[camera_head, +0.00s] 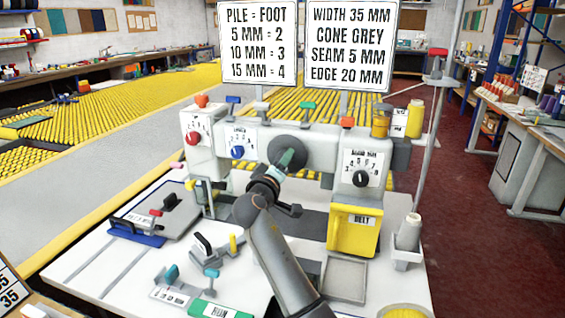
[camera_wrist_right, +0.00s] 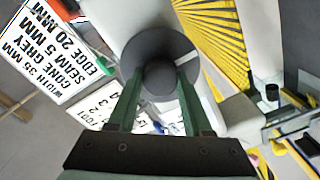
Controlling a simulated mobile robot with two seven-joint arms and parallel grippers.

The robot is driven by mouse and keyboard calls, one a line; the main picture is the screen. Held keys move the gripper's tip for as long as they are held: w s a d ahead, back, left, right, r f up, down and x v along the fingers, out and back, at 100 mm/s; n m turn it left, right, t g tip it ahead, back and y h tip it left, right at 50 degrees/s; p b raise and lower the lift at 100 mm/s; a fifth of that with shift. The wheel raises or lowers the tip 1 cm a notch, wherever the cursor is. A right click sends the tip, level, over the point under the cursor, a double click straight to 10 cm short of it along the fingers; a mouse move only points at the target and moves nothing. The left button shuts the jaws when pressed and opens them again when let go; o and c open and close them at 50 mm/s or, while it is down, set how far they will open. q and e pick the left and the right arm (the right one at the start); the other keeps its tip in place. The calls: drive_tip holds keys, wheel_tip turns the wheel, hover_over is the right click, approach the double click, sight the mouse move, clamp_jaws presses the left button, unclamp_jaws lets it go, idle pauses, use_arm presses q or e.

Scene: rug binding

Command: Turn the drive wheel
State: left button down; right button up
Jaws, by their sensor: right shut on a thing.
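The drive wheel (camera_head: 276,147) is a dark grey disc on the front of the pale sewing machine head, near its middle. In the right wrist view the wheel (camera_wrist_right: 137,48) faces me, with a round dark hub and a light mark on its right side. My right gripper (camera_head: 289,154) reaches it from the front. Its green fingers (camera_wrist_right: 160,80) are on both sides of the hub, shut on it. The arm hides part of the machine below the wheel. My left gripper is not in view.
A red knob (camera_head: 193,138), a blue knob (camera_head: 237,152) and a black dial (camera_head: 361,178) sit around the wheel. A yellow BELT cover (camera_head: 352,232) is at the lower right. A thread cone (camera_head: 408,232) stands beside it. Small levers (camera_head: 203,245) stand on the white table.

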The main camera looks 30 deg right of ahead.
clamp_jaws()
drive_tip(key=shift+r+n+p, duration=0.15)
drive_tip(key=shift+n+p, duration=4.35)
drive_tip(key=shift+n, duration=7.6)
